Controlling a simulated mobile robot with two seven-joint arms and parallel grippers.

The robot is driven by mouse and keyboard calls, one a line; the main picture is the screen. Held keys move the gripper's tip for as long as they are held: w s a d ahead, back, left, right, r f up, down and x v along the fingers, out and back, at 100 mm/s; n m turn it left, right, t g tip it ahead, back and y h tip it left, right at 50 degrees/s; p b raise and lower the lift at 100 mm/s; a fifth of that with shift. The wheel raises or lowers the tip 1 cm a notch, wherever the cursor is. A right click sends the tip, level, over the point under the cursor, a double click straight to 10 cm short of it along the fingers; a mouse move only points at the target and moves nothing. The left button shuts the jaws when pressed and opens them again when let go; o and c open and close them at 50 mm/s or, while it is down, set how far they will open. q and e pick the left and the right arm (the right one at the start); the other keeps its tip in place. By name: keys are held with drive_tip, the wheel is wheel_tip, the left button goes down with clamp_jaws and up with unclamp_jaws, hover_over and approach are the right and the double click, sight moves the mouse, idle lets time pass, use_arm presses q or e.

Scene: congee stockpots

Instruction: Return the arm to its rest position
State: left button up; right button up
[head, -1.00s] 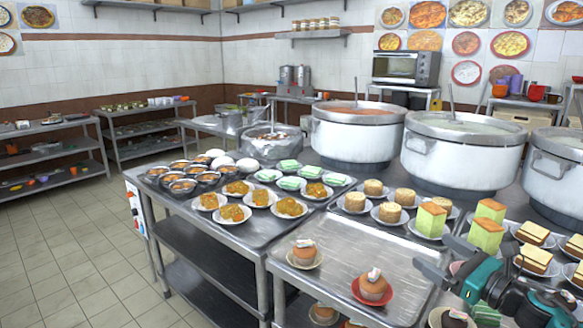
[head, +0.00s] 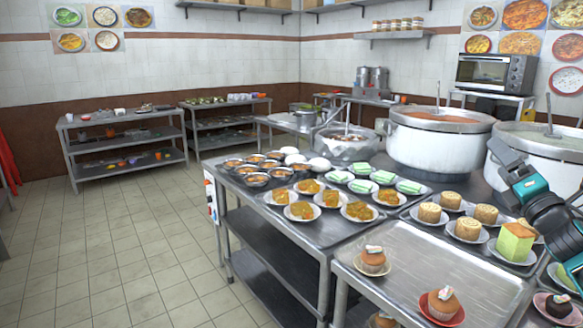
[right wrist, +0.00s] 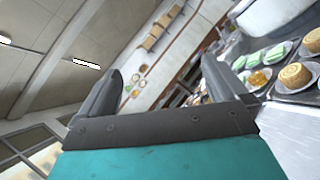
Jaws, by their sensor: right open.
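My right gripper (head: 512,170) is at the right edge of the head view, raised above the counter in front of the stockpots. In the right wrist view its two fingers (right wrist: 160,92) are spread apart with nothing between them. They point toward the far wall and ceiling. A large stockpot (head: 432,150) with reddish content stands on the counter to the left of the gripper. A second stockpot (head: 508,178) is partly hidden behind the gripper. My left gripper is not in view.
The steel counter (head: 340,215) holds plates of cakes, bowls and desserts. A cupcake on a red plate (head: 441,305) and another cupcake (head: 373,260) sit near its front. Shelving racks (head: 122,150) stand along the back wall. The tiled floor (head: 140,250) at left is clear.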

drive_tip(key=d+f+m+g+h, duration=0.2)
drive_tip(key=d+f+m+h, duration=0.15)
drive_tip(key=m, duration=0.75)
drive_tip(key=d+f+m+g+h, duration=0.2)
drive_tip(key=d+m+h, duration=0.15)
drive_tip(key=m, duration=0.75)
drive_tip(key=s+a+f+g+y, duration=0.25)
drive_tip(key=a+f, duration=0.75)
drive_tip(key=f, duration=0.6)
drive_tip(key=s+a+f+g+y, duration=0.2)
drive_tip(key=s+a+f+y, duration=0.1)
drive_tip(key=s+a+f, duration=0.8)
drive_tip(key=s+a+f+m+g, duration=0.1)
drive_tip(key=s+a+f, duration=0.3)
drive_tip(key=s, duration=0.6)
drive_tip(key=s+a+f+m+g+y, duration=0.1)
drive_tip(key=s+a+f+g, duration=0.1)
drive_tip(key=s+a+f, duration=0.3)
drive_tip(key=s+a, duration=0.3)
drive_tip(key=s, duration=0.1)
drive_tip(key=shift+s+f+m, duration=0.3)
drive_tip(key=shift+s+m, duration=0.05)
drive_tip(key=shift+m, duration=0.05)
drive_tip(key=shift+y, duration=0.25)
drive_tip(key=shift+c, duration=0.5)
